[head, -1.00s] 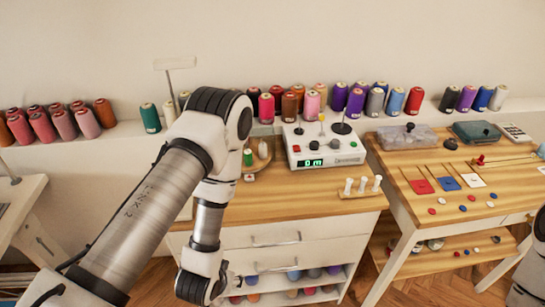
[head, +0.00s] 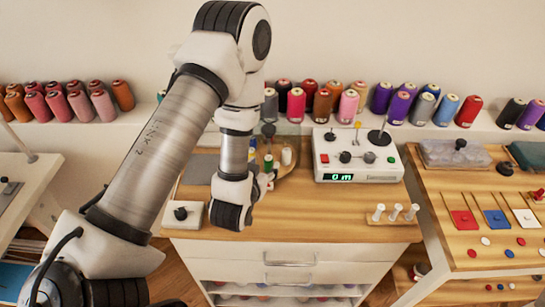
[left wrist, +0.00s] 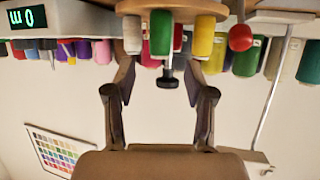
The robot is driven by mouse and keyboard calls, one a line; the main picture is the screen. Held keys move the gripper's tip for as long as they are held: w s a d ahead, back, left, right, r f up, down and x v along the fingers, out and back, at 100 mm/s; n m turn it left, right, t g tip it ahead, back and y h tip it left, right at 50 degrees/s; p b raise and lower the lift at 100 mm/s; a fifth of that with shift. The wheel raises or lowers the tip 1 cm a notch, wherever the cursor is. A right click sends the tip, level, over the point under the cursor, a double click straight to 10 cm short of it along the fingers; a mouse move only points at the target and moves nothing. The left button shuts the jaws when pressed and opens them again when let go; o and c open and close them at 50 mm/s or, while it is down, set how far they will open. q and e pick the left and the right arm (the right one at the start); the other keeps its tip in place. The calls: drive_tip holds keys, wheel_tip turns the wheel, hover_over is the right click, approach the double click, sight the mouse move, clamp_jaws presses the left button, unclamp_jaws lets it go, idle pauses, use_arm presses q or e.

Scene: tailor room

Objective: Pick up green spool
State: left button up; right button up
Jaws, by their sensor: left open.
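In the left wrist view, which is upside down, the green spool (left wrist: 160,33) is between a white spool (left wrist: 132,34) and a yellow spool (left wrist: 203,36). My left gripper (left wrist: 160,66) is open, with its fingers spread either side of the green spool's line. It appears empty; contact with the spool cannot be told. My right gripper is not in view.
The white control box (head: 357,160) with its knobs stands right of the small spools. Several white pegs (head: 395,213) stand at the table's front right. Large thread cones line the back shelf (head: 480,122). A small white box with a black knob (head: 181,213) is at the left front.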

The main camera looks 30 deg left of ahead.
sight(267, 160)
use_arm(q)
drive_tip(key=shift+w+a+f+p, duration=0.1)
drive_tip(key=shift+w+a+p, duration=0.15)
drive_tip(key=shift+w+p, duration=0.45)
drive_tip(key=x, duration=0.4)
drive_tip(key=shift+f, duration=0.2)
drive_tip(key=shift+w+f, duration=0.2)
drive_tip(key=shift+w, duration=0.05)
drive_tip(key=shift+s+d+r, duration=0.1)
drive_tip(key=shift+s+r, duration=0.05)
drive_tip(key=shift+s, duration=0.05)
drive_tip(key=c, duration=0.9)
